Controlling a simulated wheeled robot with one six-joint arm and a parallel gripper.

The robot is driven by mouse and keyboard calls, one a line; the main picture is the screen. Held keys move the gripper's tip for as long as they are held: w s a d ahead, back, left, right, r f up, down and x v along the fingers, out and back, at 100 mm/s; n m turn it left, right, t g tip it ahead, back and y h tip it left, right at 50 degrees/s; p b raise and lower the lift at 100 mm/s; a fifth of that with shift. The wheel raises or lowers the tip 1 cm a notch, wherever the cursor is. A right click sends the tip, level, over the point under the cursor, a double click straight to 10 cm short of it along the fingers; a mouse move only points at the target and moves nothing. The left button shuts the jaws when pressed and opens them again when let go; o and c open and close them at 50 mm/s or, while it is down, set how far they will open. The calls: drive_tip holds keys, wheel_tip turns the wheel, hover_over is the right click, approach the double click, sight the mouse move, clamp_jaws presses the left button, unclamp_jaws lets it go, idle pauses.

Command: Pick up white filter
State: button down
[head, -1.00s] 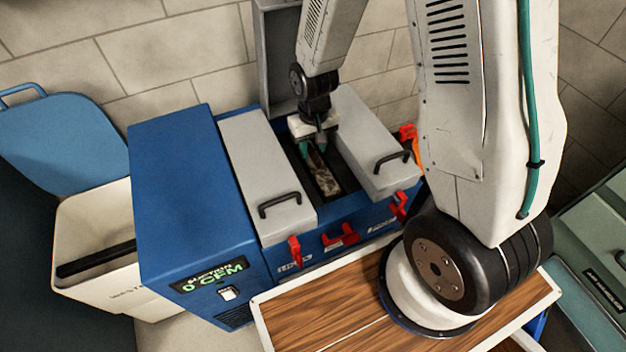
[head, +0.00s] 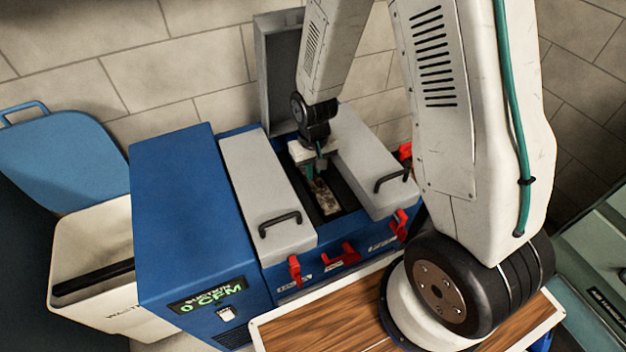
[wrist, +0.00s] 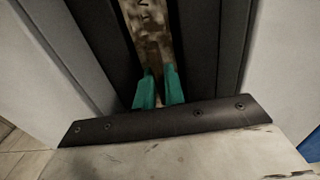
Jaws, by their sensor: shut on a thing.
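The filter (head: 326,197) is an off-white strip with heavy brown stains. It lies in the dark open middle slot of the blue machine (head: 185,225). My gripper (head: 313,178) reaches down into that slot from above, with its teal fingers at the filter's far end. In the wrist view the fingers (wrist: 159,88) are closed on the filter (wrist: 150,35), one on each side of its narrow end. The filter's underside and the part between the fingers are hidden.
Grey lids with black handles flank the slot on the left (head: 262,190) and right (head: 368,158). A raised grey lid (head: 275,75) stands behind it. Red latches (head: 340,254) line the front. A white bin (head: 95,235) with its blue lid open stands left.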

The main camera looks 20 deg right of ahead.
wheel_tip(320, 180, up, 50)
idle(1.9)
drive_tip(key=shift+f, duration=0.1)
